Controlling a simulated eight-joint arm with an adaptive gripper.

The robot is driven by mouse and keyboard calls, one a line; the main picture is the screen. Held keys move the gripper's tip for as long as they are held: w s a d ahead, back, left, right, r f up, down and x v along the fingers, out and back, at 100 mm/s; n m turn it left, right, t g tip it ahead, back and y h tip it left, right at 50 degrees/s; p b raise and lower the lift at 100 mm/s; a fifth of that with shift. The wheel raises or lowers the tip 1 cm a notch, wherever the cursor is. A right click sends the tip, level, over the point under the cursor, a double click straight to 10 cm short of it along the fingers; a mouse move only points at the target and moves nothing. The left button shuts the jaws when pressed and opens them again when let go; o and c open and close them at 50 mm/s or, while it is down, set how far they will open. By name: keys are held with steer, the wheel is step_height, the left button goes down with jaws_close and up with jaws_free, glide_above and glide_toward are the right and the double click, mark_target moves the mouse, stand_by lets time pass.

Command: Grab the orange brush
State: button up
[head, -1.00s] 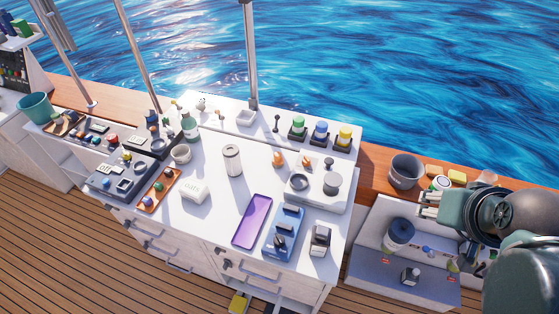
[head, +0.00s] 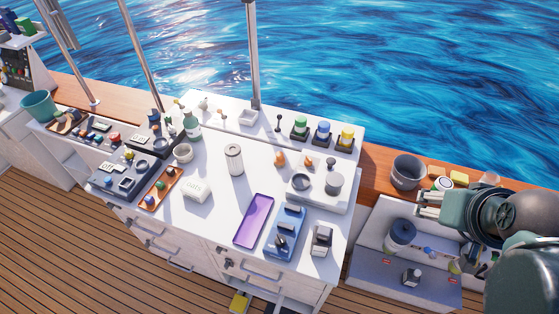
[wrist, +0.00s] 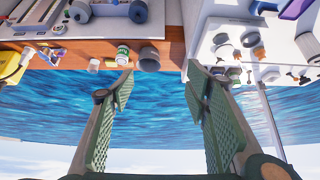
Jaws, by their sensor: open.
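I cannot clearly pick out an orange brush in either view. Small orange items stand on the white counter, one (head: 280,159) near the back panel and another (head: 308,162) just right of it; they are too small to identify. My gripper (head: 428,204) is at the right of the head view, above the grey and white side bench and away from those items. In the wrist view its two green ribbed fingers (wrist: 160,85) are spread wide, with nothing between them but a view of water and the wooden ledge.
A grey bucket (head: 407,171) and a yellow block (head: 459,177) sit on the wooden ledge beside my gripper. A teal bucket (head: 38,105) stands far left.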

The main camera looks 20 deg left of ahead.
steer(key=w+a+r+n+g, duration=0.2)
steer(key=w+a+n, duration=0.5)
steer(key=w+a, duration=0.45)
steer(key=n+g+b, duration=0.1)
steer(key=n+g, duration=0.4)
steer(key=n, duration=1.1)
glide_above(279, 154)
steer(key=f, duration=2.8)
steer(key=shift+w+d+f, duration=0.2)
steer(key=shift+f, duration=0.1)
steer(key=shift+a+f, duration=0.25)
steer(key=shift+f, duration=0.05)
steer(key=shift+f, duration=1.3)
